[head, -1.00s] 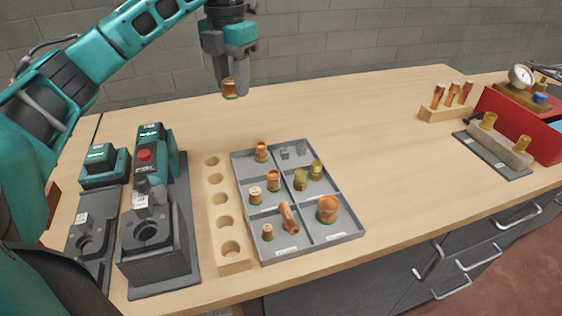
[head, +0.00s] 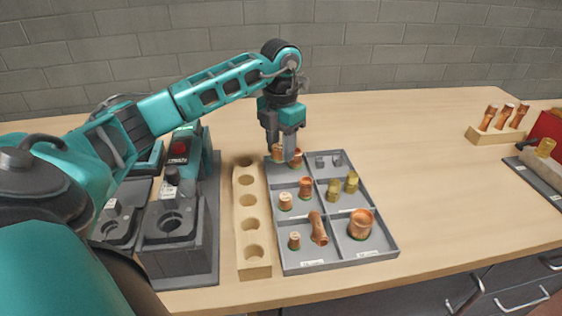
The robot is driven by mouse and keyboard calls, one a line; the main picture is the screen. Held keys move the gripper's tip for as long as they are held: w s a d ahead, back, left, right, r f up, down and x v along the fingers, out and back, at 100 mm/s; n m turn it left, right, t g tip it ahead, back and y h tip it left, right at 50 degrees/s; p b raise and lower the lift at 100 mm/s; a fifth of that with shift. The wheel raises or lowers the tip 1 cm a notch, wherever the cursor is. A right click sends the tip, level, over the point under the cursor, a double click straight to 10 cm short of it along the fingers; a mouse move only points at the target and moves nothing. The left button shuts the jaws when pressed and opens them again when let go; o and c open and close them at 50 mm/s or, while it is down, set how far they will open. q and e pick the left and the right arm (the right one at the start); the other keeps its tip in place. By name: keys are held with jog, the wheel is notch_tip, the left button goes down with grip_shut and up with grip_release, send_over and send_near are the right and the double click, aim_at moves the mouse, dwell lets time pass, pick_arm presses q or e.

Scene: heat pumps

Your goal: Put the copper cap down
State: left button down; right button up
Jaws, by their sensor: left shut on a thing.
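The copper cap (head: 278,153) is between the fingers of my left gripper (head: 281,148), at the back left compartment of the grey divided tray (head: 375,205). My left gripper is shut on it and points straight down. A finger partly hides the cap, and I cannot tell whether it touches the tray floor. Another copper piece (head: 297,159) stands close beside it on the right, in the same compartment. My right gripper is not in view.
Other tray compartments hold copper fittings (head: 360,224), brass pieces (head: 352,182) and small grey pieces. A wooden block with holes (head: 254,232) and grey machine stands (head: 172,245) are left of the tray.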

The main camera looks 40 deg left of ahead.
aim_at(281, 173)
pick_arm(q)
jog(key=shift+f, duration=2.15)
jog(key=shift+f, duration=0.1)
jog(key=c, duration=1)
grip_release()
jog(key=shift+f, duration=0.1)
notch_tip(281, 173, up, 12)
jog(key=shift+r, duration=0.2)
